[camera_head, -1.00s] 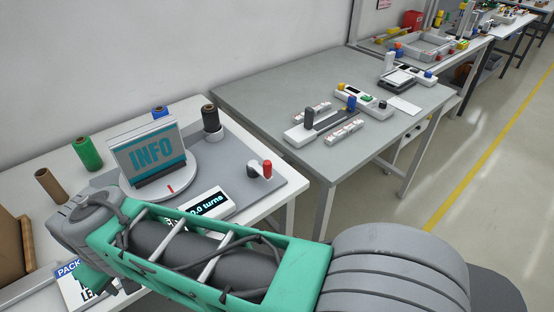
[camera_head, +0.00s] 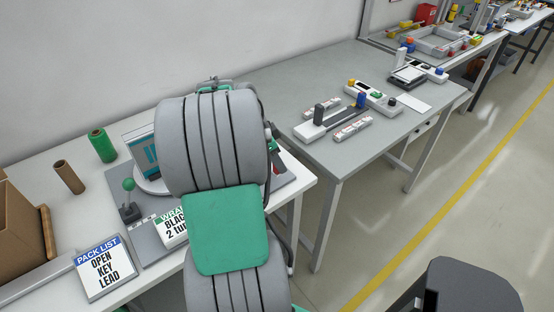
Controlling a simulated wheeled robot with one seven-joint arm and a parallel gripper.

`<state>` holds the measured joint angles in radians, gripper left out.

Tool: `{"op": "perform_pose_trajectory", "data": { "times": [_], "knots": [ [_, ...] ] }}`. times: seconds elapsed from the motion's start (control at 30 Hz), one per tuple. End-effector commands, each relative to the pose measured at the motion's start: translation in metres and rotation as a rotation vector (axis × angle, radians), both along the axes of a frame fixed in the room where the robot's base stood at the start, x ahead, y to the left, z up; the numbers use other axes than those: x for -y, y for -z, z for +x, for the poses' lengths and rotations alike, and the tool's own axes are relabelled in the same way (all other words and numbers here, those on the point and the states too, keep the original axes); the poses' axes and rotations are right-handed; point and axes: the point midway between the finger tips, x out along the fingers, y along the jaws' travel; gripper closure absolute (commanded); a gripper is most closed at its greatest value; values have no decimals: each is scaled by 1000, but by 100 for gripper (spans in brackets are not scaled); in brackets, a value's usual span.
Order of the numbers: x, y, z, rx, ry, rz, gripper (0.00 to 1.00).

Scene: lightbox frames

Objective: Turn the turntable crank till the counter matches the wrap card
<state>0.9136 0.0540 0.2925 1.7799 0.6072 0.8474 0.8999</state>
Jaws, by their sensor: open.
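A small red bit of the crank knob (camera_head: 276,170) shows just right of my arm. The counter is hidden behind my arm. My gripper's fingers cannot be seen; my arm's large grey and green links cover the middle of the view.
A green roll (camera_head: 102,145) and brown roll (camera_head: 69,177) stand behind-left. A pack list card (camera_head: 104,269) and cardboard box (camera_head: 18,230) are front left. A grey table (camera_head: 300,85) with devices stands right.

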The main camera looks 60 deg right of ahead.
Motion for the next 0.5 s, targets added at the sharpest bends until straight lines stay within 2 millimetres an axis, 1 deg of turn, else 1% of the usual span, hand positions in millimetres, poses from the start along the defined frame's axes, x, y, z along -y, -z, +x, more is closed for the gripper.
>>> {"op": "perform_pose_trajectory", "data": {
  "times": [0.1,0.3,0.37,0.5],
  "knots": [
    [2,7,-2,0,-1,1,54],
    [2,8,-1,1,-3,0,54],
    [2,7,-1,1,-3,0,58],
    [2,7,-1,1,-3,0,69]
  ]
}}
